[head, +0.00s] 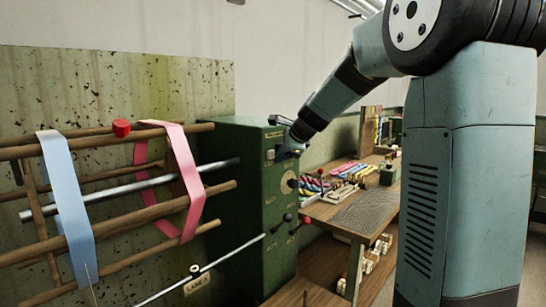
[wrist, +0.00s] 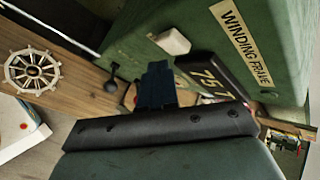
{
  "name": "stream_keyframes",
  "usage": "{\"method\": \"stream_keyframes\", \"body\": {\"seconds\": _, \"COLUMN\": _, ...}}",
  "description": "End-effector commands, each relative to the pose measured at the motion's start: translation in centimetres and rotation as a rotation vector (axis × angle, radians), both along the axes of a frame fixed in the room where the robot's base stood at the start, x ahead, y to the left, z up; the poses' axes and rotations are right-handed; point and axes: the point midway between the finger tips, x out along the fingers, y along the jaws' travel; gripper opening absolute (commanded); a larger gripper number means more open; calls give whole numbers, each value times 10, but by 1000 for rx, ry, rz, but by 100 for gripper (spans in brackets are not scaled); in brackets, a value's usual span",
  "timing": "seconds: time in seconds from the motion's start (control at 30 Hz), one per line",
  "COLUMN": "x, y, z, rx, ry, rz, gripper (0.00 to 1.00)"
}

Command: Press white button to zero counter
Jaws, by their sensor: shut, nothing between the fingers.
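The white button (wrist: 172,42) is a small pale block on the green winding frame housing (wrist: 225,30) in the wrist view. Beside it is a dark counter (wrist: 215,78) with pale digits, partly hidden by my wrist; I can make out "75" and part of another digit. My gripper (wrist: 157,68) is shut and empty, its dark fingertips just below the button in the picture, with a small gap between them in the picture. In the head view my gripper (head: 286,150) is at the upper front of the green cabinet (head: 245,200); the button is not clear there.
A black knob lever (wrist: 113,72) stands left of my fingers, and a spoked wheel (wrist: 32,70) lies further left. In the head view, a reel with blue (head: 66,190) and pink (head: 185,180) bands is left of the cabinet. A wooden bench (head: 345,215) with coloured skeins is to its right.

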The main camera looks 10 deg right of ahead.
Motion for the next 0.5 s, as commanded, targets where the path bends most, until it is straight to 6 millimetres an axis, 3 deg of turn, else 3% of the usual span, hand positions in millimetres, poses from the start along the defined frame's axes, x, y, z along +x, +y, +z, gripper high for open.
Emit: {"method": "stream_keyframes", "body": {"seconds": 0.5, "x": 5, "y": 5, "z": 1, "rx": 0, "ry": 0, "rz": 0, "gripper": 0}}
